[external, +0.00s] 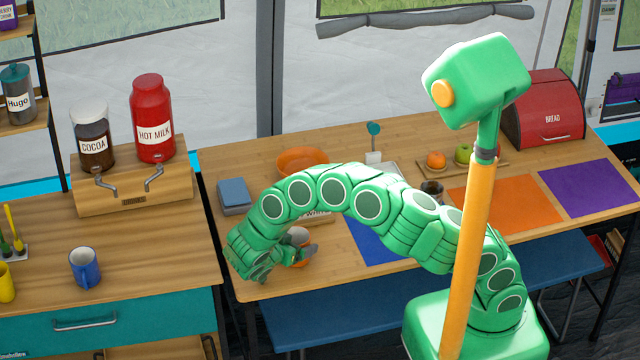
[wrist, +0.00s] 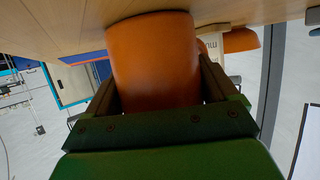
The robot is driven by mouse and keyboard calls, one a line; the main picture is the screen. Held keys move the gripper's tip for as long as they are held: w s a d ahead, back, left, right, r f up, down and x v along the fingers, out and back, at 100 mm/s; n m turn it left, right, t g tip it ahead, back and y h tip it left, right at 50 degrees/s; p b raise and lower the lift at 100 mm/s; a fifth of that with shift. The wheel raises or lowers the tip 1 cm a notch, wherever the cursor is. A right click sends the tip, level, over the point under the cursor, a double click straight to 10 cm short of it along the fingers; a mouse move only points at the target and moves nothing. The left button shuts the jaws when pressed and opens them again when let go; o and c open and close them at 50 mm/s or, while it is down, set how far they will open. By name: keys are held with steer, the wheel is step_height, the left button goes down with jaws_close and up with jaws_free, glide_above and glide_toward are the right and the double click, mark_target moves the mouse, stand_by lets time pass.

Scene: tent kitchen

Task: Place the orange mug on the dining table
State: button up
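The orange mug (wrist: 153,62) fills the middle of the wrist view, between the two fingers of my gripper (wrist: 160,95). The fingers press against its sides. In the external view the mug (external: 304,262) shows only in part, behind my gripper (external: 288,257), at the left front of the wooden dining table (external: 330,268). The mug's far end meets the tabletop in the wrist view; I cannot tell whether it rests on it or hangs just above.
An orange bowl (external: 302,160), blue books (external: 234,195) and a small lettered sign (external: 318,216) stand nearby. A blue bench (external: 340,316) runs along the table's front. The counter at left holds a blue mug (external: 85,267) and drink dispensers (external: 153,120).

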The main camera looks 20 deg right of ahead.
steer(key=shift+o, duration=1.1)
steer(key=shift+r, duration=0.15)
steer(key=v, duration=1.2)
